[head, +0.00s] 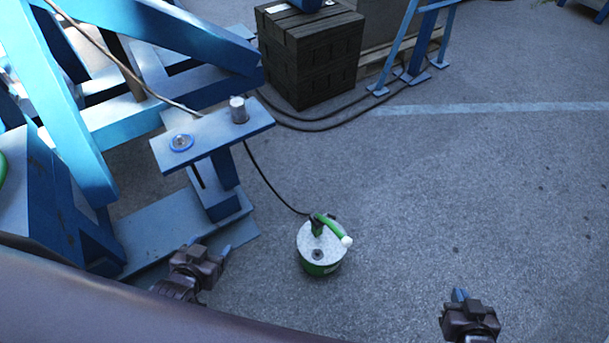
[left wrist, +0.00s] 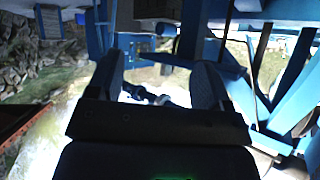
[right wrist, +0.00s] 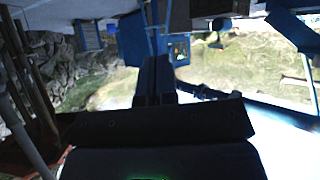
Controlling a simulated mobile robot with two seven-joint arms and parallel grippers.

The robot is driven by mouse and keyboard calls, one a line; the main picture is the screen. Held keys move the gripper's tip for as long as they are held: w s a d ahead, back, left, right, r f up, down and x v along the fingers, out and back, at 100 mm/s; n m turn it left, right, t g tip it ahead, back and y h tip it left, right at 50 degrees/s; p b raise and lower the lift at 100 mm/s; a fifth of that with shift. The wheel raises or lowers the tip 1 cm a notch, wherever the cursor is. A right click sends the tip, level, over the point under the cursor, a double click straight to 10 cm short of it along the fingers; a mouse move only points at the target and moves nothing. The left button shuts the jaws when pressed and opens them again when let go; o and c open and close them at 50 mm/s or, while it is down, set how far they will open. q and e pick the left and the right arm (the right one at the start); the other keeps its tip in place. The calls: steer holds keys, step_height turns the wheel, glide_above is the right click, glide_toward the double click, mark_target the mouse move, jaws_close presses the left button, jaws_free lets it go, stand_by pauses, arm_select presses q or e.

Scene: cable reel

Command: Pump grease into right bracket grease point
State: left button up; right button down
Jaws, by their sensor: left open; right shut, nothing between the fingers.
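A green grease bucket (head: 321,262) with a pale lid stands upright on the ground in the head view. Its green pump handle (head: 330,229) ends in a white knob. A thin black hose (head: 270,185) runs from the bucket up to a blue bracket shelf (head: 212,133). A silver cylinder (head: 238,110) and a blue-rimmed disc (head: 181,142) are on the shelf; I cannot tell which marks the grease point. My left gripper (head: 222,256) is open and empty, left of the bucket; its spread fingers show in the left wrist view (left wrist: 158,80). My right gripper (head: 460,296) is shut and empty, right of the bucket; its closed fingers show in the right wrist view (right wrist: 158,80).
A large blue steel frame (head: 85,150) fills the left side. Dark stacked crates (head: 310,55) and a blue stand (head: 420,45) are at the back, with cables on the ground. Open asphalt (head: 480,180) lies to the right of the bucket.

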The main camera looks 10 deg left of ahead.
steer(key=shift+s+f, duration=0.25)
